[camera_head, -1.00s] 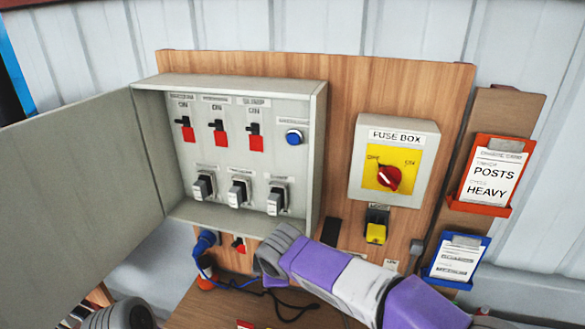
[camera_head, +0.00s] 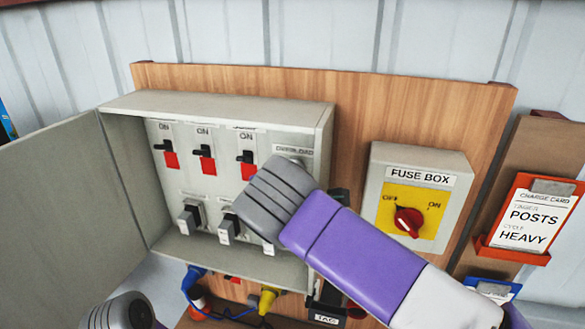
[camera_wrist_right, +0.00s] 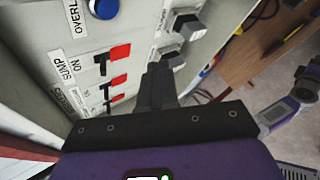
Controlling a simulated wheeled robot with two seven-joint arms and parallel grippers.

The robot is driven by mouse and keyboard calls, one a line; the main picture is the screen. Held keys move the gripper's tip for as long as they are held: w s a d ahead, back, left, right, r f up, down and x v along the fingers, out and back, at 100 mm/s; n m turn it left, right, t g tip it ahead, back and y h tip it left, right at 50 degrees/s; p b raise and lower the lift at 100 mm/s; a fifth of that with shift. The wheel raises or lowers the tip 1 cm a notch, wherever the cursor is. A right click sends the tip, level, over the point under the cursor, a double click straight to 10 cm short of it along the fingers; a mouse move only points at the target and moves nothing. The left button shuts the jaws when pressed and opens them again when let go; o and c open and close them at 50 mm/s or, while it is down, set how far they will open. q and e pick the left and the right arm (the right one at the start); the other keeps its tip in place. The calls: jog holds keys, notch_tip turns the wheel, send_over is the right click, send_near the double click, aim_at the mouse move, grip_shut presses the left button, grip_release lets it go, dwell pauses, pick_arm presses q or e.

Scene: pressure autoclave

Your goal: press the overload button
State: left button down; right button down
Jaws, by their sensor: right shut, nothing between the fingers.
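The blue round overload button (camera_wrist_right: 103,8) shows at the top of the right wrist view, beside its "OVERLOAD" label (camera_wrist_right: 65,15). In the head view my right gripper covers the button; only the label (camera_head: 293,149) above it shows. My right gripper (camera_head: 268,200) is in front of the right part of the open panel box (camera_head: 325,150). Its fingers (camera_wrist_right: 160,78) are together and empty, apart from the button, which lies up and left of the tips in the wrist view. A grey end part of my left arm (camera_head: 128,314) shows at the lower left; its fingers are not discernible.
Three black-and-red switches (camera_head: 205,158) and a row of grey plug-like parts (camera_head: 188,217) sit in the box. The box door (camera_head: 70,195) stands open at left. A fuse box (camera_head: 420,165) with a red knob is at right. Cables hang below.

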jog(key=w+d+p, duration=0.2)
jog(key=w+p, duration=0.1)
jog(key=w, duration=0.6)
jog(key=shift+d+f+p, duration=0.15)
jog(key=shift+d+p, duration=0.15)
jog(key=shift+d, duration=0.05)
dwell(1.8)
jog(key=shift+w+d+p, duration=0.15)
jog(key=shift+w+p, duration=0.25)
jog(key=shift+w, duration=0.05)
jog(key=shift+w+d+p, duration=0.1)
jog(key=shift+w+p, duration=0.2)
dwell(0.5)
jog(key=shift+w+d, duration=0.2)
jog(key=shift+w, duration=0.05)
dwell(0.7)
jog(key=shift+s, duration=0.1)
